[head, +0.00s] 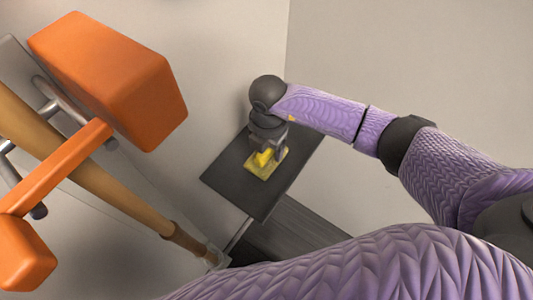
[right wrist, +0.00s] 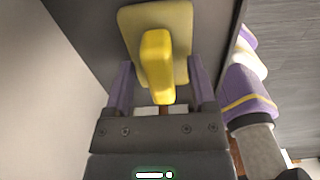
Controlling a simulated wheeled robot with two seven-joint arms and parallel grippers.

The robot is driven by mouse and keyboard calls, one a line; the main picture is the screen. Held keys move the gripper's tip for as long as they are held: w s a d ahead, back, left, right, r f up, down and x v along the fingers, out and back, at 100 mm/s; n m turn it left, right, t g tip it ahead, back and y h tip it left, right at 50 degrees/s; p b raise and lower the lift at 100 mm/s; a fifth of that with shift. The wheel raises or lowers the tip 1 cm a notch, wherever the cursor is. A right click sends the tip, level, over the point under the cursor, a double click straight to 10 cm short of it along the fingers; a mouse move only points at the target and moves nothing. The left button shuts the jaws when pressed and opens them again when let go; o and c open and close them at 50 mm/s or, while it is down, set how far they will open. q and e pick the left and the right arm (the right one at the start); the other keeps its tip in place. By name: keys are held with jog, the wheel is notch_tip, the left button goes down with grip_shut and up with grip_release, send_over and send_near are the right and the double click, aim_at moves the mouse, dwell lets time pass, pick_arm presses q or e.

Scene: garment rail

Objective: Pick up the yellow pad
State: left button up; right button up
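The yellow pad (head: 264,157) lies on a dark shelf. It has a flat pale yellow base and a bright yellow raised grip, which show up close in the right wrist view (right wrist: 157,62). My right gripper (head: 269,147) points down over the pad and hides part of it in the head view. In the right wrist view its two purple fingers (right wrist: 160,88) are apart, one on each side of the raised grip, with gaps visible. I cannot tell how far above the base the fingertips are. My left gripper is not in view.
The dark shelf (head: 225,181) stands close to the wall, with bare surface around the pad. A wooden pole (head: 105,187) with metal pegs and a large orange block (head: 105,80) on an orange bar fill the left side.

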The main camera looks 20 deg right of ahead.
grip_shut()
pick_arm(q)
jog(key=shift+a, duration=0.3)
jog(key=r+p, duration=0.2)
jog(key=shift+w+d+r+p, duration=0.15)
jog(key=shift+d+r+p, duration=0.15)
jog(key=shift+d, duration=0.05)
pick_arm(e)
notch_tip(320, 180, up, 10)
jog(key=shift+r, duration=0.1)
